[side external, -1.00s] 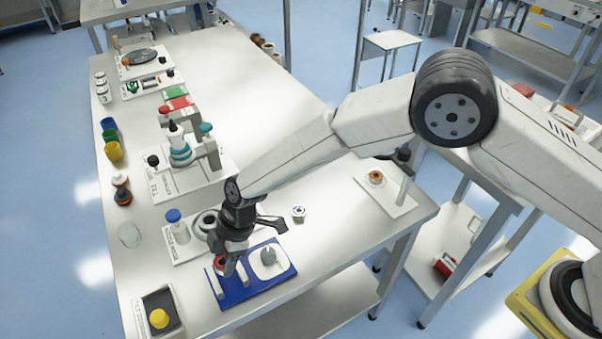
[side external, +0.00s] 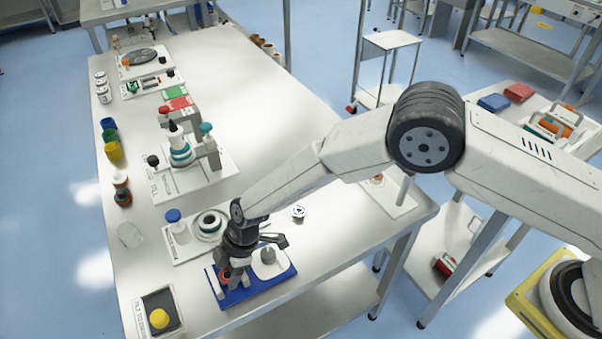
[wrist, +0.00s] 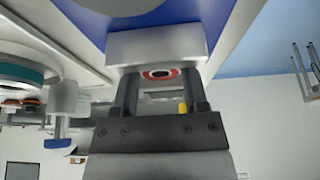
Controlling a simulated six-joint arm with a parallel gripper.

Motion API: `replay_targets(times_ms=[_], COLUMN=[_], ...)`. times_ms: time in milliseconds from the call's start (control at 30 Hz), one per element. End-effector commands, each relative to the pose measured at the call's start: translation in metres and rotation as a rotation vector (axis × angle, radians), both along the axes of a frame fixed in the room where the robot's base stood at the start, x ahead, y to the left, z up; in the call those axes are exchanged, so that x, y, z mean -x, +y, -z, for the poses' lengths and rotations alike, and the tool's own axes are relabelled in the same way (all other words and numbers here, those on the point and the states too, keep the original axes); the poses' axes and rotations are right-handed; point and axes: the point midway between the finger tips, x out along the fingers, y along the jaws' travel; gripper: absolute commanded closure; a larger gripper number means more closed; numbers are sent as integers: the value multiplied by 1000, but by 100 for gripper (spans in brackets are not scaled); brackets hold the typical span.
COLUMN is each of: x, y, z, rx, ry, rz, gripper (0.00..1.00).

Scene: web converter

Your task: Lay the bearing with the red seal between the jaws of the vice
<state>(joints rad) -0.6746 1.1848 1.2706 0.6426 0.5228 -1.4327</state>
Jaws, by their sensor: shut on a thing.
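The bearing with the red seal (wrist: 160,73) shows as a red ring with a dark middle, held between my two fingers in the wrist view. In the side view it is a small red patch (side external: 224,274), mostly hidden by my gripper (side external: 230,278). My gripper is shut on it, low over the left part of the vice. The vice has a blue base (side external: 274,285) and grey jaws; one jaw block (wrist: 155,44) is right beside the bearing in the wrist view. Whether the bearing touches the jaws or base is hidden.
A board with a blue-capped bottle (side external: 174,222) and a round ringed part (side external: 209,224) lies just behind the vice. A small round part (side external: 298,212) stands to the right. The right front tabletop is clear.

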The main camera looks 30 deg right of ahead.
Motion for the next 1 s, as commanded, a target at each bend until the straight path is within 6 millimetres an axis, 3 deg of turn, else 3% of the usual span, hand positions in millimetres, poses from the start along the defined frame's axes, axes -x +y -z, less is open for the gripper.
replay_targets(times_ms=[467, 500, 600, 1000], x=[0, 0, 0, 0], y=[0, 0, 0, 0], z=[0, 0, 0, 0], rx=[0, 0, 0, 0], ry=[-1, -1, -1, 0], rz=[-1, -1, 0, 0], gripper=[100, 31, 3, 0])
